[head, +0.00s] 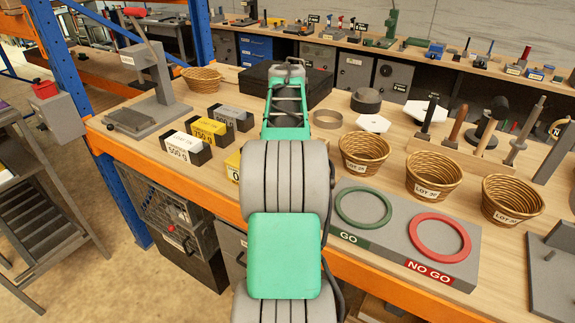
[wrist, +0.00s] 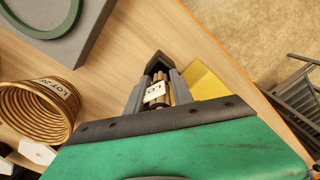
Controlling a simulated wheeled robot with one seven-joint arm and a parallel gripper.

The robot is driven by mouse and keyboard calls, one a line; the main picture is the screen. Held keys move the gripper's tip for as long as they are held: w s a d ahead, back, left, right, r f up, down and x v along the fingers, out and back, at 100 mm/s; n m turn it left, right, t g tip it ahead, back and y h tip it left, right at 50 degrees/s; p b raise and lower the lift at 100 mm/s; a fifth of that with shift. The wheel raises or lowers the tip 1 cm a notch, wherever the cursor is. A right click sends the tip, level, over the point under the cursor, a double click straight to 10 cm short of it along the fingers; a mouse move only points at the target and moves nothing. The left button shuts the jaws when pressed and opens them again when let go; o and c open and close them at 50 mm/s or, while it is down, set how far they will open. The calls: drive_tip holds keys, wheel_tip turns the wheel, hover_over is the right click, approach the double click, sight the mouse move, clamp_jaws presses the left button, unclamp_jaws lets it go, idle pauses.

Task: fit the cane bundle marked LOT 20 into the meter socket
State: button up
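My gripper (wrist: 158,88) shows in the wrist view, its grey fingers on both sides of a tan cane bundle (wrist: 163,77). They appear shut on it. The bundle's white tag reads "LO..."; the number is not legible. The bundle's far end lies at a dark angular piece (wrist: 158,61), beside a yellow surface (wrist: 205,82). I cannot tell whether this dark piece is the meter socket or whether the bundle is inside it. In the head view my arm hides the gripper and bundle; part of a yellow block (head: 233,165) shows left of the arm.
Wicker baskets with LOT tags (head: 364,155) stand right of my arm, behind the GO / NO GO gauge board (head: 395,232). Weight-marked blocks (head: 184,148) and a grey press (head: 150,95) stand left. A black box (head: 318,84) lies behind.

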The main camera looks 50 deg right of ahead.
drive_tip(key=shift+o, duration=1.4)
drive_tip(key=shift+s+a+f, duration=0.15)
drive_tip(key=shift+a+f, duration=0.05)
drive_tip(key=shift+f, duration=0.6)
drive_tip(key=r, duration=1.2)
drive_tip(key=shift+d+r, duration=0.2)
drive_tip(key=shift+r, duration=0.15)
drive_tip(key=shift+w, duration=0.2)
